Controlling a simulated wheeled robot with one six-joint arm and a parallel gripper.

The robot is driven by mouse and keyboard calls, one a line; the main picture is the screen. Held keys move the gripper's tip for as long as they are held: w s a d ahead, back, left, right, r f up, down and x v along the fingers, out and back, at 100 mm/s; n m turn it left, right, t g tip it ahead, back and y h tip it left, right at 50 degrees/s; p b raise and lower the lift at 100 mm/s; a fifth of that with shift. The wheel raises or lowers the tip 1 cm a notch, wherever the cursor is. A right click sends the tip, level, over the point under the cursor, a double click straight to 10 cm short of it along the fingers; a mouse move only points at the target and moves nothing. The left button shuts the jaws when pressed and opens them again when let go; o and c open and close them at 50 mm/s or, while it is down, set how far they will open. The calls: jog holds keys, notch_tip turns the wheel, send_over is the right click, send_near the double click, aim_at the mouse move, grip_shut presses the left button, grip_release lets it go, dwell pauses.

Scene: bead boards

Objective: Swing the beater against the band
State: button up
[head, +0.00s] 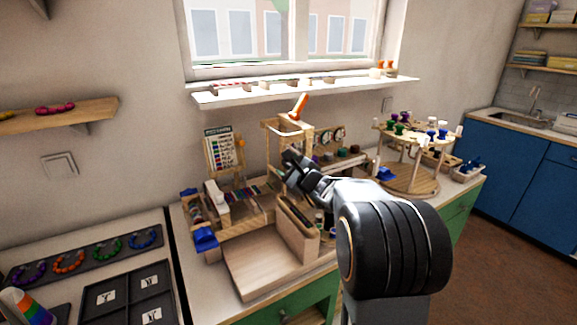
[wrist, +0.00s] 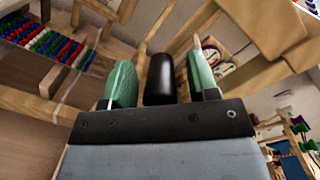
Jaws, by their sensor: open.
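A small wooden frame (head: 270,132) stands upright on the bench in the head view, with an orange piece (head: 299,107) tilted at its top. I cannot tell for sure which part is the beater, and I cannot make out the band. My gripper (head: 289,158) is in front of this frame and hides part of it. In the wrist view my gripper (wrist: 160,82) is open, with green pads on its fingers. A black rounded piece (wrist: 159,78) shows between the fingers; I cannot tell whether it is a handle or whether either finger touches it.
A bead chart (head: 222,149) stands left of the frame. A wooden tray (head: 262,270) lies in front, and a round peg stand (head: 412,180) is to the right. Rows of coloured beads (wrist: 50,42) show in the wrist view. A window sill (head: 310,90) runs above.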

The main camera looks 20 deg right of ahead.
jog(key=shift+c, duration=0.4)
grip_shut()
